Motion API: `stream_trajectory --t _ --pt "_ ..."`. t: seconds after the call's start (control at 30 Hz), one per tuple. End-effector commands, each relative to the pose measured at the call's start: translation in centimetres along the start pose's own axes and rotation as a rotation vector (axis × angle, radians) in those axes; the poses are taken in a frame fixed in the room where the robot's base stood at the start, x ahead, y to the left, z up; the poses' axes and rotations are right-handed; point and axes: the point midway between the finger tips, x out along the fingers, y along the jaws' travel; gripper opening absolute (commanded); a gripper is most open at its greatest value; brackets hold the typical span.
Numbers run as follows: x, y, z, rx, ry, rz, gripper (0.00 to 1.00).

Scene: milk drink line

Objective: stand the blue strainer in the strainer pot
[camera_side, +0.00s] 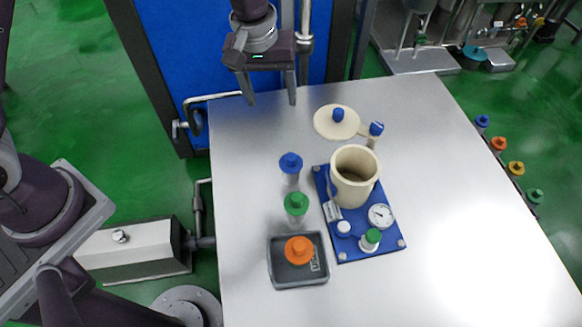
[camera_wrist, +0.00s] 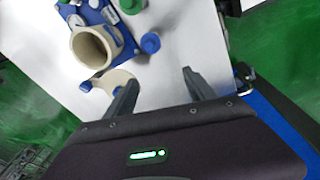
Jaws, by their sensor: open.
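The blue strainer (camera_side: 290,164), a blue cap on a pale, clear body, stands upright on the steel table, left of the pot. It also shows in the wrist view (camera_wrist: 150,43). The strainer pot (camera_side: 353,178) is a cream, open-topped cylinder on a blue base plate; its mouth shows in the wrist view (camera_wrist: 92,47), and I see nothing standing in it. My gripper (camera_side: 272,103) is open and empty, above the far end of the table, apart from the strainer. In the wrist view its fingers (camera_wrist: 160,78) point towards the strainer.
A green-capped piece (camera_side: 296,204) stands just in front of the blue strainer. An orange-capped one (camera_side: 299,250) is in a grey tray (camera_side: 284,281). A cream lid (camera_side: 323,124) with a blue knob lies behind the pot. The blue plate (camera_side: 350,250) carries a gauge (camera_side: 381,216). The table's right side is clear.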

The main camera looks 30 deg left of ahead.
Motion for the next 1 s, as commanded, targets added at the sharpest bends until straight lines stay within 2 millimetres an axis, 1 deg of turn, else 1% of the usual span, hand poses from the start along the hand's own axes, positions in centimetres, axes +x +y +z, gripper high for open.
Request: stream_trajectory --t 0.03,0.07,0.1,0.2,0.23,0.3,0.4,0.53,0.7,0.8,1.0 --pt "4.2 1.0 0.5 -0.034 -0.033 -0.029 0.63" --pt "6.5 1.5 0.8 -0.061 -0.045 -0.041 0.63" --pt "9.3 2.0 1.3 -0.093 -0.059 -0.056 0.63" --pt "14.4 2.5 2.5 -0.152 -0.081 -0.085 0.63" --pt "15.3 2.5 2.8 -0.165 -0.085 -0.09 0.63" --pt "16.7 2.5 3.2 -0.182 -0.089 -0.097 0.63" --pt "18.1 2.4 3.5 -0.189 -0.092 -0.102 0.63" --pt "20.0 2.2 3.5 -0.19 -0.093 -0.102 0.63" --pt "23.2 1.9 3.5 -0.189 -0.093 -0.103 0.63" --pt "24.1 1.8 3.5 -0.187 -0.091 -0.101 0.63" --pt "24.1 1.8 3.5 -0.187 -0.091 -0.101 0.63"
